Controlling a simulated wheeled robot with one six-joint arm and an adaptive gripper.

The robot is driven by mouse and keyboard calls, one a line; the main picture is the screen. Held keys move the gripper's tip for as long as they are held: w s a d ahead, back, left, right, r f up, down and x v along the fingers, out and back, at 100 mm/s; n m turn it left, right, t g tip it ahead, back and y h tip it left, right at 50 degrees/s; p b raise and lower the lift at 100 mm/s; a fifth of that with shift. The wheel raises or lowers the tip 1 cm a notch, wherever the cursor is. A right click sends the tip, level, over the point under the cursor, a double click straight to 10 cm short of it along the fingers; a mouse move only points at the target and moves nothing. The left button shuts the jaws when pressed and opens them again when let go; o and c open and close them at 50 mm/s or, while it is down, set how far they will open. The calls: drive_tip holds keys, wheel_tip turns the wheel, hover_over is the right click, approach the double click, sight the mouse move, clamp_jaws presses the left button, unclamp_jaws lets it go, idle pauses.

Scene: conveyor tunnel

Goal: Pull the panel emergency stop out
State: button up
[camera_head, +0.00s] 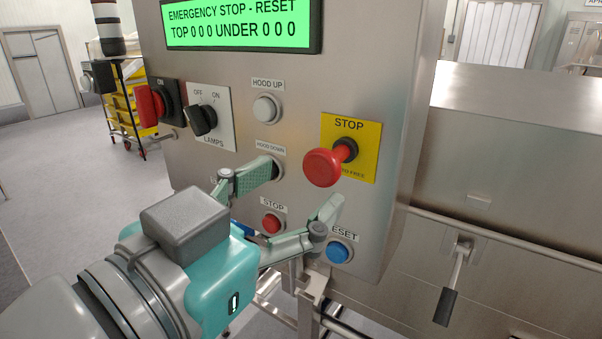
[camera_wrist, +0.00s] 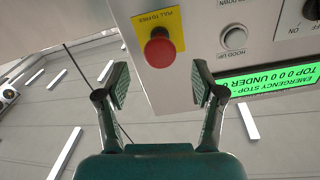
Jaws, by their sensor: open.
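In the wrist view the red button (camera_wrist: 160,49) lies between and beyond the fingertips, with a gap to both. My gripper (camera_head: 298,190) is open and empty, in front of the panel, left of and below the button in the head view. It also shows in the wrist view (camera_wrist: 160,88), with its two fingers spread. The green display (camera_head: 240,22) reads "EMERGENCY STOP - RESET".
Near my fingers are the small red stop button (camera_head: 271,223), the blue reset button (camera_head: 338,251) and the white hood up button (camera_head: 265,109). A lamps switch (camera_head: 204,120) and a red rotary switch (camera_head: 152,105) are at left. A lever (camera_head: 453,285) hangs at right.

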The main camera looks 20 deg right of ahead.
drive_tip(key=v, duration=0.6)
drive_tip(key=shift+s+a, duration=0.25)
drive_tip(key=shift+a, duration=0.05)
